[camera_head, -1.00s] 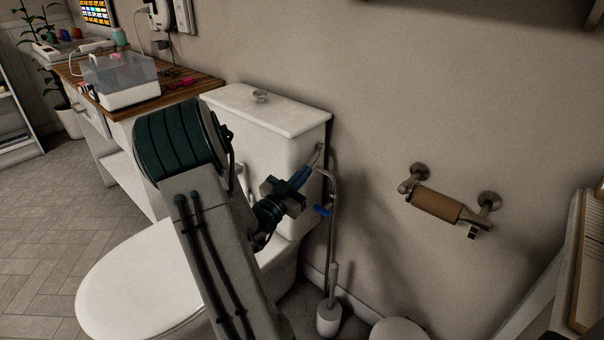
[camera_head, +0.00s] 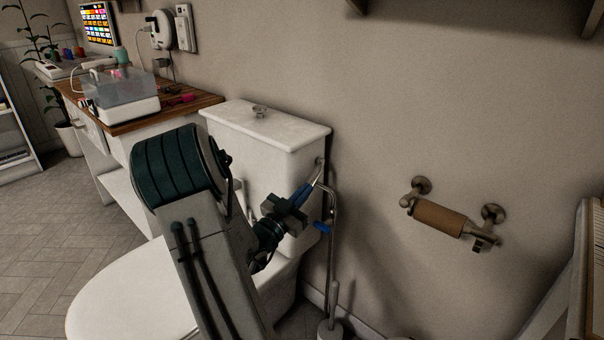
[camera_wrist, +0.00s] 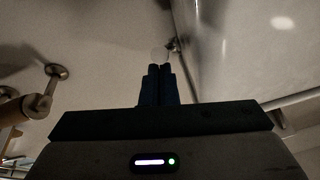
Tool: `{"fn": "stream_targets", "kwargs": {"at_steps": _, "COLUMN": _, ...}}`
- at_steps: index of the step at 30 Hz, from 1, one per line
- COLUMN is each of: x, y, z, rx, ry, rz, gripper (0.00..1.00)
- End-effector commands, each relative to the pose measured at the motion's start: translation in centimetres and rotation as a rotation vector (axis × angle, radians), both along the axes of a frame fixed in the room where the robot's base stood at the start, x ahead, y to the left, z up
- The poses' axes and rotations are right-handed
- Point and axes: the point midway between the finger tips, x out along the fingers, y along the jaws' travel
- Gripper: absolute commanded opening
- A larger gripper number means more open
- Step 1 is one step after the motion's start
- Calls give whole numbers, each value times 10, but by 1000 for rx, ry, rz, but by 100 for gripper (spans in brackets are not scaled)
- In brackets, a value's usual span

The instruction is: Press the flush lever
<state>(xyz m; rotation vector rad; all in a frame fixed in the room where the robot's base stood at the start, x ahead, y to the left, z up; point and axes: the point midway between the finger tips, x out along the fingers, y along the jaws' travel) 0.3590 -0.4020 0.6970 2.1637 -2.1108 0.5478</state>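The white toilet tank (camera_head: 258,150) stands against the wall. A small metal flush lever (camera_head: 319,168) shows at the upper part of its right side, partly hidden by my gripper. My gripper (camera_head: 311,187) is beside that side, its blue fingers pointing up toward the lever. In the wrist view my gripper (camera_wrist: 159,68) has its dark fingers pressed together with nothing between them. A metal piece, seemingly the lever (camera_wrist: 173,46), shows just beyond the tips, with the glossy tank side (camera_wrist: 240,60) to the right. I cannot tell whether the tips touch it.
A metal pipe (camera_head: 333,250) with a blue valve handle (camera_head: 322,228) runs close beside my gripper. A paper roll (camera_head: 438,217) hangs on the wall to the right. A wooden-topped counter (camera_head: 185,106) stands left of the tank. The wall between pipe and roll is clear.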

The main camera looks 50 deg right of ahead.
Motion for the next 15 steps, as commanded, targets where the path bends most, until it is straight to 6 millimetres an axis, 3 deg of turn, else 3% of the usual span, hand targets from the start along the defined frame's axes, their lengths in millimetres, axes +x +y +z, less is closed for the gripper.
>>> {"fn": "stream_targets", "kwargs": {"at_steps": 4, "x": 0, "y": 5, "z": 3, "rx": 11, "ry": 5, "rz": 3, "gripper": 0}}
{"fn": "stream_targets", "kwargs": {"at_steps": 10, "x": -7, "y": 22, "z": 38, "rx": 4, "ry": -1, "rz": -2, "gripper": 0}}
{"fn": "stream_targets", "kwargs": {"at_steps": 15, "x": -7, "y": 60, "z": 18, "rx": 3, "ry": 6, "rz": -2, "gripper": 0}}
